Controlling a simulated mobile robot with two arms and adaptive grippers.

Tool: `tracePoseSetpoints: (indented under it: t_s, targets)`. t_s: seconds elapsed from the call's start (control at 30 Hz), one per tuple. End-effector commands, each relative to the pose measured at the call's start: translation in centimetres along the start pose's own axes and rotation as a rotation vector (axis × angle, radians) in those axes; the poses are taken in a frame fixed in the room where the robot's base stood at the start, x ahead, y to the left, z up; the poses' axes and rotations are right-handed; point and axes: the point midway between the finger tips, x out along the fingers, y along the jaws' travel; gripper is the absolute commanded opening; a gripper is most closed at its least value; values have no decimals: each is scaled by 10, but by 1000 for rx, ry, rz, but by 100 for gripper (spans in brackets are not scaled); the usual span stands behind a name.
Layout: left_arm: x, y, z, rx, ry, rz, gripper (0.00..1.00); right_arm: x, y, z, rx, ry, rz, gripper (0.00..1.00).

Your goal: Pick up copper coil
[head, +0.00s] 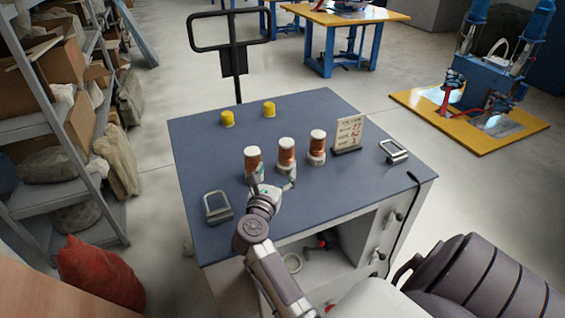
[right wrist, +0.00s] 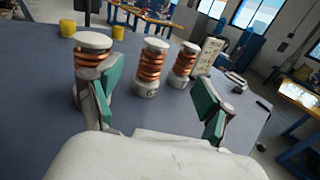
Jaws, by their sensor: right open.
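Three copper coils on white spools stand upright in a row on the dark table (head: 330,105): a left coil (head: 253,160), a middle coil (head: 287,154) and a right coil (head: 317,146). My right gripper (head: 273,184) is open and empty, at the near side of the left and middle coils. In the right wrist view, its teal-padded fingers (right wrist: 157,80) stand apart. The middle coil (right wrist: 150,66) and right coil (right wrist: 184,64) show between them, farther off. The left finger overlaps part of the left coil (right wrist: 93,45); contact cannot be told. My left gripper is not in view.
Two yellow caps (head: 228,118) (head: 269,109) stand behind the coils. A sign card (head: 348,133) stands right of them. Metal brackets sit at the table's left (head: 217,207) and right (head: 394,151). A shelf (head: 50,125) stands left of the table. The back right tabletop is clear.

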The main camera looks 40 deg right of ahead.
Motion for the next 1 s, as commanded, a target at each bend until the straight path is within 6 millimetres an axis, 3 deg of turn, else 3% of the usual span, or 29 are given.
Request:
tracePoseSetpoints:
  t_s: [0.03,0.13,0.37,0.7,1.0]
  targets:
    - [15,1,7,0,-9,1,40,0,0,-15,0,0,0,80]
    - [28,2,14,0,-19,2,40,0,0,-28,0,0,0,80]
    - [42,2,11,1,-12,1,40,5,0,-41,0,-3,0,80]
    - [45,1,1,1,5,1,40,66,1,-40,-2,-5,0,80]
    - [50,2,3,2,2,1,40,92,1,-42,0,-2,0,80]
